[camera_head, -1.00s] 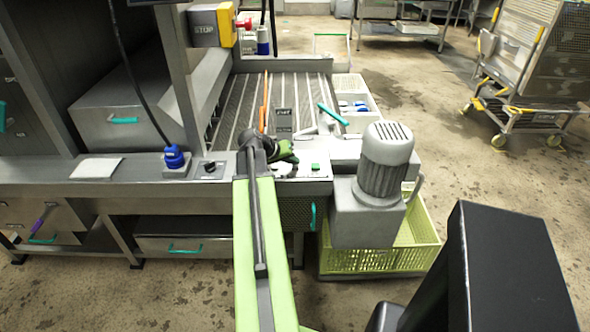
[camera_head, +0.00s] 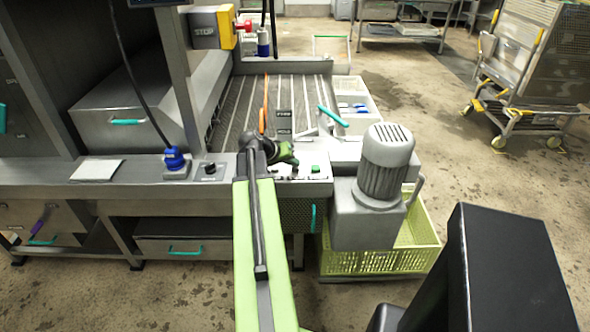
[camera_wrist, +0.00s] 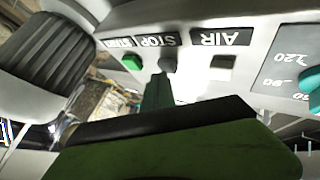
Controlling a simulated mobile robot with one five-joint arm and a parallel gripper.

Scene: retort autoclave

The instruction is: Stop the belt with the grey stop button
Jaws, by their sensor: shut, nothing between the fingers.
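The grey stop button (camera_wrist: 168,65) is a small round button on the pale control panel (camera_wrist: 195,47), under the STOP label, which is upside down in the wrist view. The green start button (camera_wrist: 131,62) sits beside it and also shows in the head view (camera_head: 315,168). In the head view my gripper (camera_head: 291,161) is over the panel and hides the grey button.
A grey motor (camera_head: 386,165) stands right of the panel above a yellow-green crate (camera_head: 425,240). The slatted belt (camera_head: 235,105) lies behind. A black knob (camera_head: 210,169) and a blue knob (camera_head: 175,158) are to the left. The wrist view shows a teal dial knob (camera_wrist: 309,82) at right.

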